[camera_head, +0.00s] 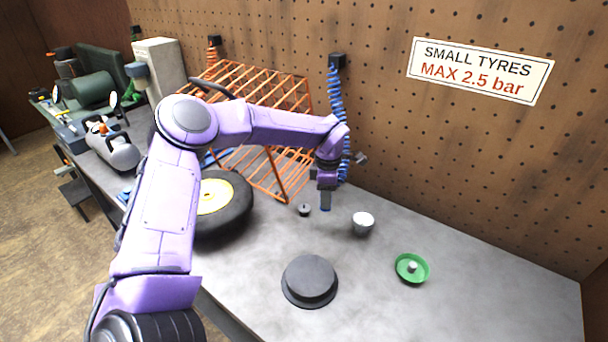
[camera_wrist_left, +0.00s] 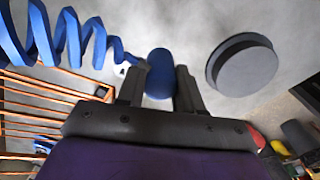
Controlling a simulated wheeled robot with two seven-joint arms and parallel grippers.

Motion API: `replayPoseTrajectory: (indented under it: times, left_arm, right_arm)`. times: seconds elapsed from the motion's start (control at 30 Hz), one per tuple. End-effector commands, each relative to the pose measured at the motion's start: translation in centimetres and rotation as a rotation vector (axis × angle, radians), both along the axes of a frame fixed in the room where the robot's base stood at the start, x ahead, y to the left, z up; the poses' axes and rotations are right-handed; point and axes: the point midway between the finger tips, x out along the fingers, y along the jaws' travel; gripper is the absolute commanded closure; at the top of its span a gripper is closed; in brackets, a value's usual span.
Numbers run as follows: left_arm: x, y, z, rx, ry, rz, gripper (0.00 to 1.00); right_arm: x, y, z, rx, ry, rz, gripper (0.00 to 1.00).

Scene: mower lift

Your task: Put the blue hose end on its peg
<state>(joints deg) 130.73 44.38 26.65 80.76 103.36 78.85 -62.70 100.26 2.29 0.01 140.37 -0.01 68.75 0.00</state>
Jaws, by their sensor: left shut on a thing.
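The blue hose end (camera_wrist_left: 160,76) is a blue cylinder between the fingers of my left gripper (camera_wrist_left: 160,90) in the left wrist view. In the head view my left gripper (camera_head: 325,186) points down above the bench, shut on the hose end. The coiled blue hose (camera_head: 336,100) hangs from a black bracket (camera_head: 338,61) on the pegboard and passes behind my wrist. A small metallic piece (camera_head: 361,158) sticks out right of my wrist; I cannot tell whether it is the peg. My right gripper is not in view.
On the grey bench (camera_head: 450,285) stand a small dark knob (camera_head: 304,210), a metal cup (camera_head: 363,224), a green dish (camera_head: 412,268) and a round dark disc (camera_head: 310,280). An orange cage (camera_head: 262,175) and a tyre (camera_head: 235,218) lie left of my gripper. The bench's right end is clear.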

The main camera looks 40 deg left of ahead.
Motion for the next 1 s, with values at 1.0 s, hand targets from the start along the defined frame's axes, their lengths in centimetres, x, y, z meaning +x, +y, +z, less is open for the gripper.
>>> replayPoseTrajectory:
  times: [1.0]
  left_arm:
    - [0.9,9.2,-5.6,-0.001,-0.001,0.856,1.0]
  right_arm:
    - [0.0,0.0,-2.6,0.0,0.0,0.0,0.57]
